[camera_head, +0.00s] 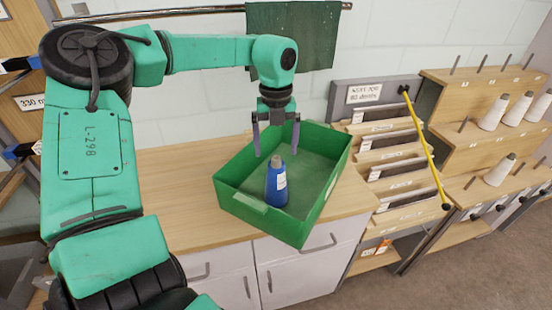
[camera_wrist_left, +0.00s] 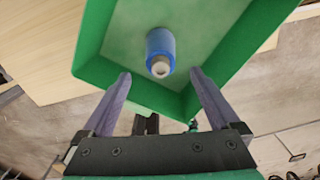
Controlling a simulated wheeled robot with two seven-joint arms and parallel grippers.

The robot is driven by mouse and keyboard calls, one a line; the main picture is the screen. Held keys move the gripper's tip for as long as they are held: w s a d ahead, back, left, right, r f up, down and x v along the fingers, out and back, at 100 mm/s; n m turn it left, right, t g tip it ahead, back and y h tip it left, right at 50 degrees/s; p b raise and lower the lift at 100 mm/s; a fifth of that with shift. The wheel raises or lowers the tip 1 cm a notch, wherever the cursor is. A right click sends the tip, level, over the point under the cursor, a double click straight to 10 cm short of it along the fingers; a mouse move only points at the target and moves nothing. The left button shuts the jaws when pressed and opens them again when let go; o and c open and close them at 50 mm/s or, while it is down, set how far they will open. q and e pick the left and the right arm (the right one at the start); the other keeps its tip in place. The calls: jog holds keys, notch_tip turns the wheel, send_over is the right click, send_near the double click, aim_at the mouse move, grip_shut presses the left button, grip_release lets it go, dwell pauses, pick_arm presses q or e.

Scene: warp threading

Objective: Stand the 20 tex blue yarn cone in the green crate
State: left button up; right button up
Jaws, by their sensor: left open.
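The blue yarn cone (camera_head: 276,187) stands upright on the floor of the green crate (camera_head: 240,199), towards its near left side, with a pale label on its side. The label's text is too small to read. My left gripper (camera_head: 276,150) is open and empty above the cone, its two fingers pointing down and apart from it. In the left wrist view, the cone (camera_wrist_left: 160,52) shows inside the crate (camera_wrist_left: 90,62), beyond the open fingertips of my left gripper (camera_wrist_left: 160,74). My right gripper is out of view.
The crate sits on a wooden counter (camera_head: 185,190) with white cabinets (camera_head: 300,285) below. A green cloth (camera_head: 290,25) hangs from a rail behind. To the right are a rack of wooden trays (camera_head: 385,155), a yellow rod (camera_head: 425,145) and shelves with white cones (camera_head: 493,112).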

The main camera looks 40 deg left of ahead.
pick_arm(q)
notch_tip(320, 180, up, 8)
jog(key=shift+b, duration=0.3)
jog(key=shift+s+d+f, duration=0.1)
